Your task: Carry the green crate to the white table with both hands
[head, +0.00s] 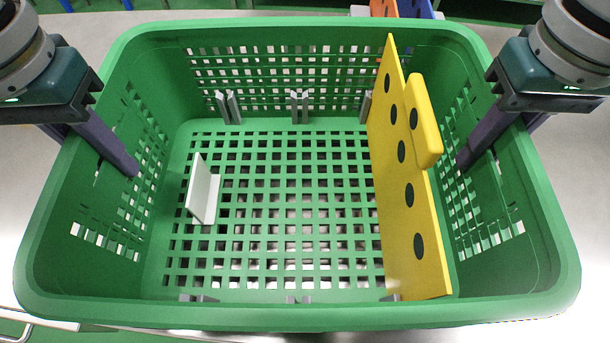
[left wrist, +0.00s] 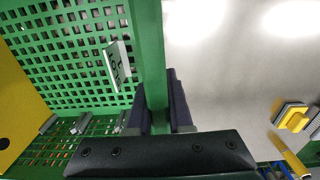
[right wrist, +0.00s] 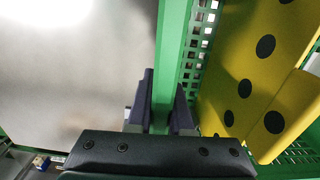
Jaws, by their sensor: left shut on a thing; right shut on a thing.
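The green crate (head: 300,314) fills the middle of the head view, upright and seen from above. My left gripper (head: 118,160) is shut on its left wall, one finger inside and one outside. My right gripper (head: 478,150) is shut on its right wall in the same way. The left wrist view shows the left fingers (left wrist: 160,105) on either side of the green wall. The right wrist view shows the right fingers (right wrist: 163,105) likewise. Inside the crate stand a yellow panel with dark holes (head: 396,170) and a small white angled piece (head: 203,190).
A pale table surface (head: 120,15) lies beyond and beside the crate. Orange and blue things (head: 400,8) stand behind it at the top. A yellow and grey object (left wrist: 292,118) lies on the surface in the left wrist view. A metal handle (head: 18,330) shows at the lower left.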

